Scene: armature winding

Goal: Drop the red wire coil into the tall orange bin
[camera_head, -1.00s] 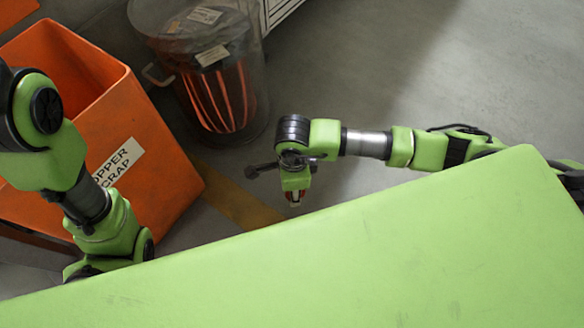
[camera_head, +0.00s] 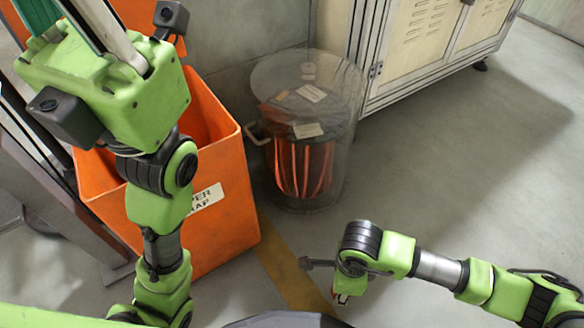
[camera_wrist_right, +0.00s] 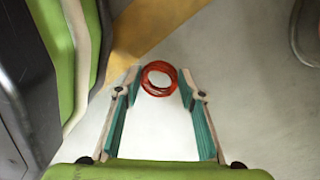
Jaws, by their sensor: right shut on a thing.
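The red wire coil (camera_wrist_right: 147,86) is a small ring between the fingertips of my right gripper (camera_wrist_right: 162,77) in the right wrist view. That gripper is shut on it, above the floor. In the head view the right gripper (camera_head: 342,298) hangs at the lower right, well to the right of the bin, with a bit of red at its tip. The tall orange bin (camera_head: 228,232) stands at the left with a partly hidden white label. My left arm crosses in front of it and hides much of its opening. My left gripper (camera_head: 75,22) is at the top left, its fingertips cut off.
A transparent lidded drum (camera_head: 347,140) with copper-red strands inside stands right of the bin. A cream cabinet (camera_head: 425,45) is behind it. A yellow floor stripe (camera_head: 290,275) runs between bin and right gripper. Open grey floor (camera_head: 440,180) lies at the right.

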